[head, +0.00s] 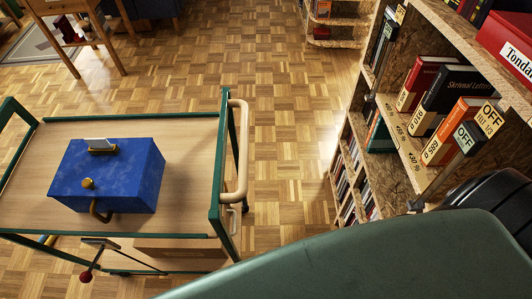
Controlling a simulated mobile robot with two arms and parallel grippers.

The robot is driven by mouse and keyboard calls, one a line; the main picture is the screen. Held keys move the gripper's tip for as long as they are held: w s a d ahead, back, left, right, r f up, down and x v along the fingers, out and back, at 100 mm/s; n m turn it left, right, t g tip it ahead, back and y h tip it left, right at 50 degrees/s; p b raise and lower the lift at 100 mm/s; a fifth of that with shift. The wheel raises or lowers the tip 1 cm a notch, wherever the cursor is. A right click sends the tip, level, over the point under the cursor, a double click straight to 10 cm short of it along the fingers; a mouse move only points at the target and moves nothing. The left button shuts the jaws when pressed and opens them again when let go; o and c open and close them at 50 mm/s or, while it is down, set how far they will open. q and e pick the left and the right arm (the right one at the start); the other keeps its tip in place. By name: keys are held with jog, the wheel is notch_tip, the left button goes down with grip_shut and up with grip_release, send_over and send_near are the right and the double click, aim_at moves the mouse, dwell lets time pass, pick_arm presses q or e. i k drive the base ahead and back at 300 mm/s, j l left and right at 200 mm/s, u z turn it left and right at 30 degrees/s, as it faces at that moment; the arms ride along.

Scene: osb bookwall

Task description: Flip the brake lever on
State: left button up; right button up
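A trolley (190,170) with a green frame and a light wooden top stands at the left. A lever with a red ball knob (86,276) hangs at the trolley's near side, below the top's edge. Its thin rod slants from the knob up to a small flat plate (100,242). I cannot tell from this view whether the lever is on or off. Neither of my grippers is in view.
A blue box (110,175) with a brass knob and a handle sits on the trolley top. A cream push handle (238,150) is on the trolley's right end. Bookshelves (435,30) fill the right side. Parquet floor (285,140) is clear between them.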

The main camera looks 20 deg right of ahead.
aim_at(85, 277)
jog(key=l+z, duration=0.25)
jog(key=j+u, duration=0.25)
jog(key=u, duration=0.25)
jog(key=j+u, duration=0.2)
jog(key=u, duration=0.3)
jog(key=i+j+u, duration=0.1)
jog(key=u, duration=0.4)
jog(key=k+j+z, duration=0.2)
jog(key=k+j, duration=0.3)
jog(key=k, duration=0.2)
jog(key=i+l, duration=0.2)
jog(key=i, duration=0.3)
